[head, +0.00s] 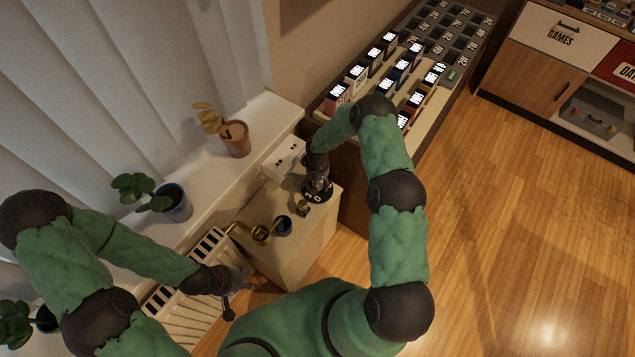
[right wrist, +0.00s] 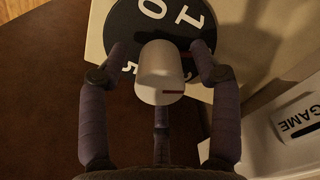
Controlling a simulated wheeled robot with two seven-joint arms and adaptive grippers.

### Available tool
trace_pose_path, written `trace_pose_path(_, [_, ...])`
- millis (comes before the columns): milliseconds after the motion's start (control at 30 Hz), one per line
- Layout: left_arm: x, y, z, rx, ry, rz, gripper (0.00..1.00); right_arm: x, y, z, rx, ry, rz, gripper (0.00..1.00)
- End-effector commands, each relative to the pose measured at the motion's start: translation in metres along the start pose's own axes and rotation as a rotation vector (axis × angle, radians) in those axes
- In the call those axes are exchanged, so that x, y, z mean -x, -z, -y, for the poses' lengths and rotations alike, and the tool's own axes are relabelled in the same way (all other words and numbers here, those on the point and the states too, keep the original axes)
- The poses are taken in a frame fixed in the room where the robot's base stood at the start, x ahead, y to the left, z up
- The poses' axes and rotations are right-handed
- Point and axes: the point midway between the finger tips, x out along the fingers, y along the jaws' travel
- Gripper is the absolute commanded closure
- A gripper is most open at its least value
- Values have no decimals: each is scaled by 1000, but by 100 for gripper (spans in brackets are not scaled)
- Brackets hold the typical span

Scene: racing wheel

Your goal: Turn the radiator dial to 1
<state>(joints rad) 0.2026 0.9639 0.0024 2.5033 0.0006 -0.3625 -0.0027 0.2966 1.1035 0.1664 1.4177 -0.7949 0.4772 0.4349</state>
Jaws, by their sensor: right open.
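The radiator dial is a black disc with white numbers (right wrist: 181,14), and it also shows in the head view (head: 319,196). A pale cylindrical knob (right wrist: 160,68) with a red mark stands at its middle. In the right wrist view the mark is at the knob's lower right; the 0 and 1 are at the top of the disc. My right gripper (right wrist: 159,52) is open, with its fingers on both sides of the knob and a third finger below; contact is unclear. My left gripper (head: 235,288) is open and empty over the radiator (head: 188,312).
The dial sits on a pale cabinet (head: 292,252) with a small dark blue cup (head: 283,226). Potted plants (head: 236,139) stand on the windowsill. A shelf of game boxes (head: 357,75) is beyond my right arm. The wooden floor at right is clear.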

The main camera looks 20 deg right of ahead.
Motion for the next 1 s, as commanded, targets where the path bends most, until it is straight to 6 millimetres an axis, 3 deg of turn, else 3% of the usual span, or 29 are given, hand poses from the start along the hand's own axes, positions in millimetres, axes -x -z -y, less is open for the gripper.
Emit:
trace_pose_path(167, [0, 0, 0, 0, 0, 0, 60, 0, 0, 0, 0, 0, 0, 39])
trace_pose_path(300, [0, 0, 0, 0, 0, 0, 60, 0, 0, 0, 0, 0, 0, 78])
trace_pose_path(367, [0, 0, 0, 0, 0, 0, 60, 0, 0, 0, 0, 0, 0, 92])
trace_pose_path(667, [-1, 0, 0, 0, 0, 0, 60, 0, 0, 0, 19, 0, 0, 92])
trace_pose_path(1000, [-12, 0, 4, 0, 0, 0, 60, -1, 0, 0, 203, 0, 0, 92])
